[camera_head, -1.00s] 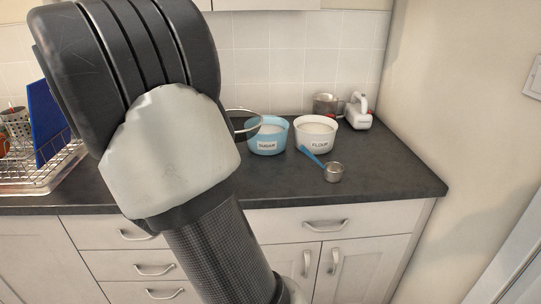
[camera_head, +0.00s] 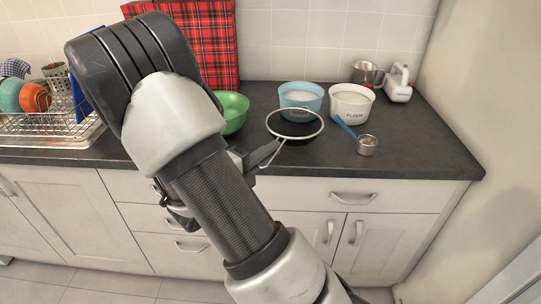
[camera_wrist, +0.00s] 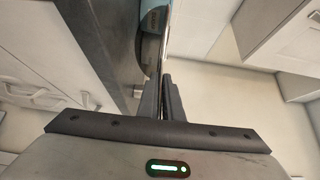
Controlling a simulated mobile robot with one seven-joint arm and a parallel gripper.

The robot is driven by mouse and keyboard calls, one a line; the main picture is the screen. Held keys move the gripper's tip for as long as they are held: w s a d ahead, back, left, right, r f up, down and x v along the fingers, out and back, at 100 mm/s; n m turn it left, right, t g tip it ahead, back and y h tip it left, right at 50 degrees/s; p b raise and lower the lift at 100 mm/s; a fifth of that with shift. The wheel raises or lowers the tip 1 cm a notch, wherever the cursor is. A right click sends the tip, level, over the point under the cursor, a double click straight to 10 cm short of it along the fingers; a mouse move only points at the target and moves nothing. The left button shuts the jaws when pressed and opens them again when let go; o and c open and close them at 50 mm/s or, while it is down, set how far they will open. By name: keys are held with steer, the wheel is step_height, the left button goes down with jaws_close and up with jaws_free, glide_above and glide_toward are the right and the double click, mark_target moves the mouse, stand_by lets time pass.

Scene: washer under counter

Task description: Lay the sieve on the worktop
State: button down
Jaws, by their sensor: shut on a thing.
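The sieve (camera_head: 297,140) has a thin round metal rim and a dark mesh bowl. In the head view it is over the front part of the dark worktop (camera_head: 420,152), in front of the blue sugar bowl. I cannot tell whether its bowl touches the surface. My gripper (camera_head: 263,154) is shut on the sieve's handle near the worktop's front edge, to the lower left of the rim. My arm partly covers the gripper. In the wrist view the fingers (camera_wrist: 163,97) are close together, and the held handle is not clear there.
The blue bowl (camera_head: 301,97) and white flour bowl (camera_head: 350,105) stand behind the sieve. A dish rack (camera_head: 60,138) is far left. The worktop's front right is clear.

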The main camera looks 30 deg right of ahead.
steer(key=shift+f, duration=0.45)
steer(key=shift+f, duration=0.2)
steer(key=c, duration=1.9)
jaws_free()
